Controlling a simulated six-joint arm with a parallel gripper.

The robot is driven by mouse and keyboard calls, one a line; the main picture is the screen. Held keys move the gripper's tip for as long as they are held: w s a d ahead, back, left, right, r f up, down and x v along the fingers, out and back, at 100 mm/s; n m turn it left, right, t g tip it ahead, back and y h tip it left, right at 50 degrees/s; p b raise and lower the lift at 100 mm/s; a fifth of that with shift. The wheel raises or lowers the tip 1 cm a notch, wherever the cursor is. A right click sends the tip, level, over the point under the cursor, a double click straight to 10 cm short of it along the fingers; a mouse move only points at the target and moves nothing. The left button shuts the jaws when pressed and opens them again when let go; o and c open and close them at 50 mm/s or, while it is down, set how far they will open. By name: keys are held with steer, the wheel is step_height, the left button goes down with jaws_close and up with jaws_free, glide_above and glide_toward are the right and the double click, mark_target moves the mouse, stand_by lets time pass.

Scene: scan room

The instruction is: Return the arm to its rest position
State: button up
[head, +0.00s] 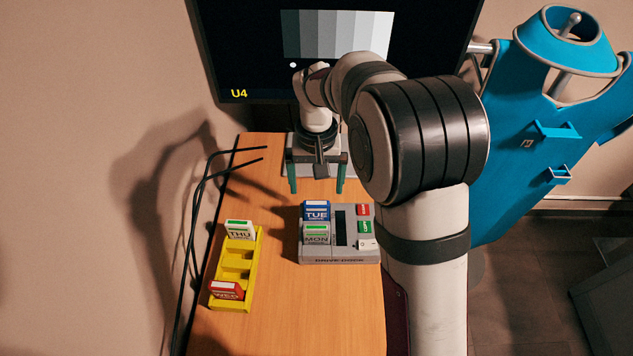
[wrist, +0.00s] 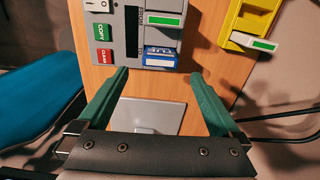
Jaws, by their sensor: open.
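My gripper (head: 317,187) is at the far end of the wooden table, below the dark monitor, with its two green fingers spread apart. In the wrist view my gripper (wrist: 160,95) is open and empty, over a flat grey plate on the table. The grey drive box (head: 340,254) lies nearer than the fingers in the head view, with a blue TUE cartridge (head: 316,212) and a green-labelled MON cartridge (head: 316,235) in its left side. The fingers appear apart from the box and cartridges.
A yellow rack (head: 233,286) at the left holds a THU cartridge (head: 239,230) and a red WED cartridge (head: 226,290), with empty slots between. Black cables (head: 196,215) run along the left table edge. The monitor (head: 250,60) stands behind; blue aprons (head: 540,130) hang at right.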

stand_by(0.3)
steer(key=s+d+r+m, duration=0.2)
steer(key=s+d+r, duration=0.2)
steer(key=s+r, duration=0.25)
steer(key=s+d+m+y, duration=0.1)
steer(key=s+d+m, duration=0.1)
steer(key=s, duration=0.9)
steer(key=s+d+m, duration=0.2)
steer(key=s, duration=0.8)
steer(key=shift+s+r+y, duration=0.4)
steer(key=shift+r, duration=0.05)
